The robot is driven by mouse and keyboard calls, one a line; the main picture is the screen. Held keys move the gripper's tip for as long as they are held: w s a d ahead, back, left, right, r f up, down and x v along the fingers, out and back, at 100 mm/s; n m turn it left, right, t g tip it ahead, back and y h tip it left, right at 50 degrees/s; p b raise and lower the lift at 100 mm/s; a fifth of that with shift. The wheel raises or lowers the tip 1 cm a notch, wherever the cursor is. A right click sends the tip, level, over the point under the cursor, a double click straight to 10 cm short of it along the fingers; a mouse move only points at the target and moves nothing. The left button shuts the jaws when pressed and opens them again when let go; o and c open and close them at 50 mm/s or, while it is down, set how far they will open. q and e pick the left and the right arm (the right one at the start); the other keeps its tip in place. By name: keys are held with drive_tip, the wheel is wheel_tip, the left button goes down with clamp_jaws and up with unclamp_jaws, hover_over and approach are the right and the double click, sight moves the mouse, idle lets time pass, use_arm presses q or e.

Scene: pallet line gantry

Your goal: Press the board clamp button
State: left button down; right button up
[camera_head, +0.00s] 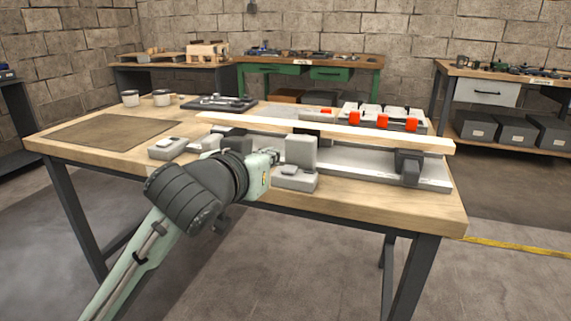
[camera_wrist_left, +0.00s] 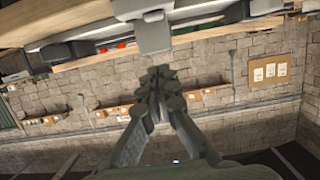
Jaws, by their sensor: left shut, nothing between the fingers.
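A long pale wooden board (camera_head: 335,132) lies across a grey clamp fixture (camera_head: 375,169) on the workbench. An upright grey block (camera_head: 301,151) stands in front of the board, with a low grey box (camera_head: 295,180) at its foot. Another low grey box (camera_head: 168,148) sits further left. I cannot tell which part is the clamp button. My left gripper (camera_head: 273,157) is shut and empty, just left of the upright block; contact cannot be told. My right gripper is not visible.
Red-tipped clamps (camera_head: 383,122) stand behind the board. Other benches line the back wall. The floor in front is clear.

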use_arm(q)
hover_over(288, 174)
wheel_tip(288, 174, down, 2)
drive_tip(key=shift+s+a+f, duration=0.1)
drive_tip(key=shift+s+f, duration=0.05)
drive_tip(key=shift+f, duration=0.05)
drive_tip(key=f, duration=0.3)
drive_tip(key=shift+s+a, duration=0.1)
drive_tip(key=shift+s, duration=0.1)
drive_tip(key=shift+f, duration=1.75)
drive_tip(key=shift+s, duration=0.25)
drive_tip(key=r+v, duration=0.1)
drive_tip(key=v, duration=0.7)
drive_tip(key=shift+w, duration=0.2)
